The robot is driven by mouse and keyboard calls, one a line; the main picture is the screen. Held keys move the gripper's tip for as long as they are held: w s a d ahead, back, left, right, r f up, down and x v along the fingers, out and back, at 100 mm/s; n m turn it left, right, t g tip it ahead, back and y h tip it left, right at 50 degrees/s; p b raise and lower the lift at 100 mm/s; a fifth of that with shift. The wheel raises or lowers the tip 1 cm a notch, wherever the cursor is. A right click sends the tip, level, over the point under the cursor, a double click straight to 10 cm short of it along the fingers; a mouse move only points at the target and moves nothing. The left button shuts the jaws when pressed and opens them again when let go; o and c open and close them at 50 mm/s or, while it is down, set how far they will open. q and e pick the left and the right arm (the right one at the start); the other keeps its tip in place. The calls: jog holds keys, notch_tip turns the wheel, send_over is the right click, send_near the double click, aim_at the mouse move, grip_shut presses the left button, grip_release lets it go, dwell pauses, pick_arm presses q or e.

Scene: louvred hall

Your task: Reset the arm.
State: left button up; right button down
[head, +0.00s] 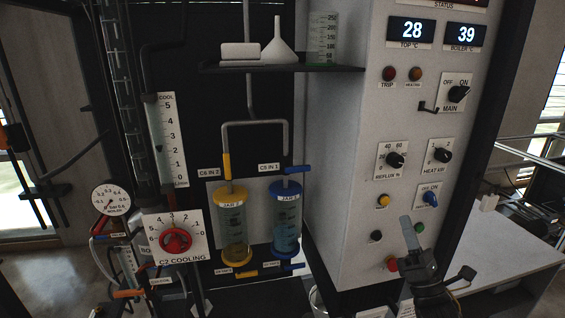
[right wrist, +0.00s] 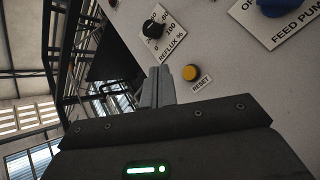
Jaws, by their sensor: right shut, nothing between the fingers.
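My right gripper (head: 408,228) is in front of the lower part of the grey control panel (head: 345,150). Its fingers are together with nothing between them. In the right wrist view the shut fingers (right wrist: 158,86) point at the panel, beside the yellow RESET button (right wrist: 190,73) and below the REFLUX knob (right wrist: 153,29). The yellow button also shows in the head view (head: 383,201), up and left of the fingertips. I cannot tell whether the fingers touch the panel. My left gripper is not in view.
The panel also bears a blue feed pump knob (head: 431,198), a HEAT knob (head: 442,156), a MAIN switch (head: 458,94) and a red button (head: 391,264). Left stand a yellow-capped jar (head: 233,228), a blue-capped jar (head: 286,222) and a red cooling valve (head: 175,240). A white table (head: 500,265) is at right.

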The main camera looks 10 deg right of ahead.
jog(key=s+a+f+m+g+h, duration=0.1)
jog(key=s+a+f+m+g, duration=0.2)
jog(key=f+m, duration=0.4)
jog(key=a+f+m+g+h, duration=0.1)
jog(key=a+f+m+g, duration=0.1)
jog(key=f+m+g, duration=0.35)
jog(key=s+a+f+m+g+h, duration=0.1)
jog(key=s+a+f+m+g, duration=0.25)
jog(key=f, duration=0.75)
jog(key=s+a+f+m+g+y, duration=0.1)
jog(key=s+a+f+m+g, duration=0.2)
jog(key=s+f+m+g, duration=0.45)
jog(key=s+a+f+m+g, duration=0.3)
jog(key=s+m+g, duration=0.1)
jog(key=s, duration=0.7)
notch_tip(320, 180, down, 28)
jog(key=s+f+g+b, duration=0.1)
jog(key=b, duration=0.2)
jog(key=s+d+f+g+b, duration=0.1)
jog(key=s+d+f+b, duration=0.1)
jog(key=s+f, duration=1.4)
notch_tip(320, 180, down, 2)
jog(key=shift+s+d, duration=0.25)
jog(key=shift+d, duration=0.2)
